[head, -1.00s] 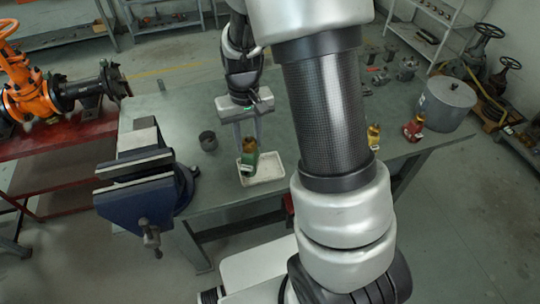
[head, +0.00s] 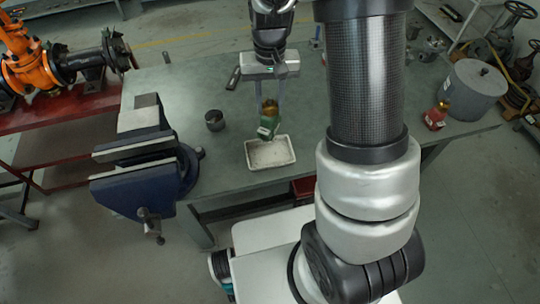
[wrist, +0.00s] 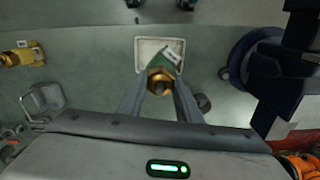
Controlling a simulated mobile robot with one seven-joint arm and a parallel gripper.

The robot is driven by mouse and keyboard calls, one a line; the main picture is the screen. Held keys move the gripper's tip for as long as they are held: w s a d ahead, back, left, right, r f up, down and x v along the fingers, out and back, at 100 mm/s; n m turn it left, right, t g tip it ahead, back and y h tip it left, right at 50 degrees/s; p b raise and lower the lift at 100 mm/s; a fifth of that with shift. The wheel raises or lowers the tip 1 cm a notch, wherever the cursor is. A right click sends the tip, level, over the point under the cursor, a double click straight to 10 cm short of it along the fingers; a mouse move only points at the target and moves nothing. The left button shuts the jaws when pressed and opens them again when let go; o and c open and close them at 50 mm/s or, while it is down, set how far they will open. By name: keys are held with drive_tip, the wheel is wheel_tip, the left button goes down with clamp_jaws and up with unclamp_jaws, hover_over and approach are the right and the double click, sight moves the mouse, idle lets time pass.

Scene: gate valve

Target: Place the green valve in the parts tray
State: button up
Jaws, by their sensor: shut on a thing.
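The green valve (head: 267,124), with a brass-coloured end, hangs upright, slightly tilted, between the fingers of my gripper (head: 269,108). The gripper is shut on it. In the wrist view the valve (wrist: 165,70) shows its brass nut towards the camera, between the fingers (wrist: 160,88). The parts tray (head: 271,154) is a shallow white rectangle on the bench and looks empty. In the head view the valve appears just behind and above the tray's back edge. In the wrist view the valve covers the near part of the tray (wrist: 147,48). The exact height gap is hard to tell.
A blue vise (head: 135,190) stands left of the tray, with a dark cup (head: 214,121) between them. A red valve (head: 435,117) and a grey pot (head: 474,88) are at the right. A yellow valve (wrist: 25,55) shows in the wrist view. My arm hides part of the bench.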

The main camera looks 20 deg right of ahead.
sight(269, 131)
drive_tip(key=shift+w+f+m+b, duration=0.3)
drive_tip(key=shift+f+m+b, duration=0.55)
drive_tip(key=shift+b, duration=0.35)
drive_tip(key=m+b, duration=0.1)
drive_tip(key=f+m+b, duration=0.1)
drive_tip(key=b, duration=0.1)
drive_tip(key=m+b, duration=0.2)
drive_tip(key=shift+w+f, duration=0.25)
drive_tip(key=shift+f+m+b, duration=0.25)
drive_tip(key=shift+m+b, duration=0.6)
drive_tip(key=shift+b, duration=0.4)
drive_tip(key=m+b, duration=0.2)
drive_tip(key=shift+m, duration=0.4)
drive_tip(key=shift+f+b, duration=0.35)
wheel_tip(269, 131, down, 9)
drive_tip(key=shift+r+b, duration=0.1)
drive_tip(key=shift+b, duration=0.5)
